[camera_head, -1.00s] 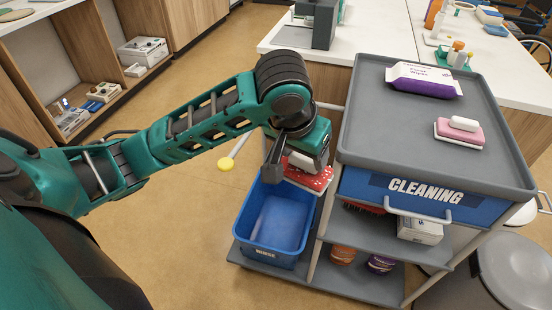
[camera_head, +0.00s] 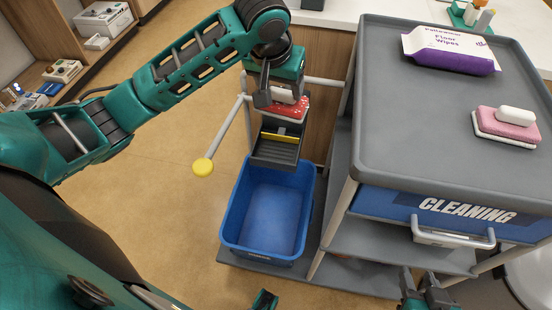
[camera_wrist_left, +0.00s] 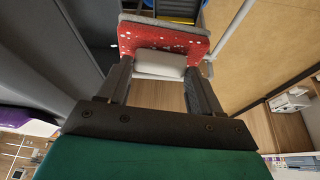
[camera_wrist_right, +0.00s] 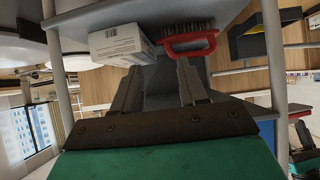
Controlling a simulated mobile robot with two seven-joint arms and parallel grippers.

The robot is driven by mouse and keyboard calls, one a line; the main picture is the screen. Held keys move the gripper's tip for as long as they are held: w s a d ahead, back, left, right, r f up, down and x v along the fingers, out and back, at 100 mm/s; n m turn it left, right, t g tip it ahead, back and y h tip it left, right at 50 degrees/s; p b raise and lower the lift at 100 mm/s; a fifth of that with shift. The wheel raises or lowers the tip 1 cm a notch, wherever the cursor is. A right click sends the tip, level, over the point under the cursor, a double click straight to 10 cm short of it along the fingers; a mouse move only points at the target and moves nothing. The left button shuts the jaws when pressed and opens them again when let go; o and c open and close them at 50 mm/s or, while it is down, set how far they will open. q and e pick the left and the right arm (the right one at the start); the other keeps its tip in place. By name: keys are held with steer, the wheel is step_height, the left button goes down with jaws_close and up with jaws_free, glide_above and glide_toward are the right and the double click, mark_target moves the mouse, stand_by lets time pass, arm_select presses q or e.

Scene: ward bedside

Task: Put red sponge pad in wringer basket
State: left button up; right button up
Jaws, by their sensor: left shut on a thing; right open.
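The red sponge pad (camera_head: 291,110), white-spotted with a pale handle block, is held by my left gripper (camera_head: 282,97), whose fingers are shut on the block. The left wrist view shows the pad (camera_wrist_left: 160,42) and the white block (camera_wrist_left: 160,65) between the fingers. The grey wringer basket (camera_head: 275,152) with a yellow bar is at the back of the blue bucket (camera_head: 268,213). The pad appears over the basket's far end; whether they touch is unclear. My right gripper (camera_head: 425,285) is open and empty, low by the cart; its fingers also show in the right wrist view (camera_wrist_right: 158,75).
The grey cart top (camera_head: 420,130) holds wipes (camera_head: 450,48) and a pink sponge (camera_head: 508,125). A yellow-tipped lever (camera_head: 204,167) sticks out left of the basket. A red brush (camera_wrist_right: 188,40) and white box (camera_wrist_right: 120,43) lie near my right gripper. Floor at left is clear.

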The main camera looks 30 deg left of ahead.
arm_select(q)
steer(key=w+a+f+n+b, duration=0.2)
steer(key=w+a+f+b, duration=0.4)
steer(key=f, duration=0.3)
steer(key=shift+y, duration=0.4)
steer(key=f+b, duration=0.2)
steer(key=f, duration=0.4)
steer(key=w+f+b, duration=0.1)
steer(key=f+b, duration=0.1)
steer(key=f, duration=0.5)
steer(key=f+b, duration=0.2)
steer(key=f, duration=0.4)
steer(key=shift+w+d+f+b, duration=0.3)
steer(key=shift+d+f+b, duration=0.05)
steer(key=shift+d+b, duration=0.05)
steer(key=shift+f, duration=0.15)
arm_select(e)
steer(key=w+a+f+y, duration=0.1)
steer(key=w+a+f, duration=0.1)
steer(key=f, duration=0.7)
steer(key=shift+a, duration=0.65)
arm_select(q)
steer(key=shift+f, duration=0.1)
steer(key=o, duration=1.5)
steer(key=shift+c, duration=0.2)
arm_select(e)
steer(key=shift+f, duration=0.1)
